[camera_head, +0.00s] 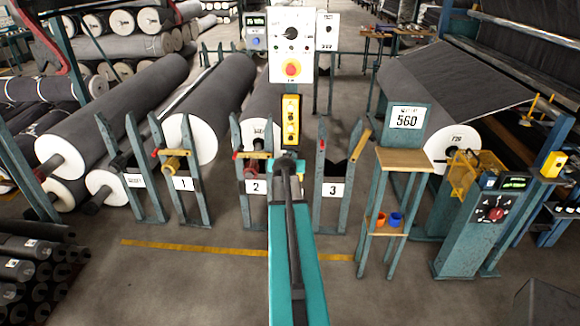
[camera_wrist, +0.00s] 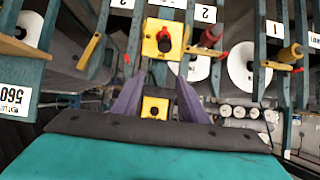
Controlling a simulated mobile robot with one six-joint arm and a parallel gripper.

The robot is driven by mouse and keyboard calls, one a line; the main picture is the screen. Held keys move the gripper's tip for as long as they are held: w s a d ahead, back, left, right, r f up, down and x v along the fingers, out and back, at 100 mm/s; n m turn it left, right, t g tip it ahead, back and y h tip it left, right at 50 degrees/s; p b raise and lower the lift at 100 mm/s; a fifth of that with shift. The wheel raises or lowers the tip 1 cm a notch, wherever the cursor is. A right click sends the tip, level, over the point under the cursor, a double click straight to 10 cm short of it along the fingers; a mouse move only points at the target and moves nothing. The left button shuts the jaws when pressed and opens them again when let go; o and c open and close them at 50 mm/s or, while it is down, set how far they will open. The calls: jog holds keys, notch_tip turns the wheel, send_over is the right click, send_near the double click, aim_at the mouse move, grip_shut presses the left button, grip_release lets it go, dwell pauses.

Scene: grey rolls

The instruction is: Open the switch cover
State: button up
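I cannot tell for certain which part is the switch cover. A yellow barred guard (camera_head: 466,172) stands on top of the teal control pedestal (camera_head: 462,232) at the right, beside a small display and above a panel with a red knob (camera_head: 496,214). My teal arm reaches forward from the bottom centre, and its dark end (camera_head: 288,160) is well left of the pedestal. In the wrist view my gripper (camera_wrist: 160,78) has its two purple fingers apart, with nothing held. A yellow box with a red part (camera_wrist: 163,38) and another yellow plate (camera_wrist: 155,107) show beyond the fingers, apart from them.
A white panel (camera_head: 291,45) with a knob and red button stands ahead, above a yellow button box (camera_head: 291,120). Teal roll stands carry numbered labels. A wooden-topped stand (camera_head: 403,160) lies between my arm and the pedestal. The front floor (camera_head: 185,285) is clear.

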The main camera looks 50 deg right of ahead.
jog(key=b+v, duration=0.2)
jog(key=v, duration=0.6)
jog(key=shift+s+d, duration=0.1)
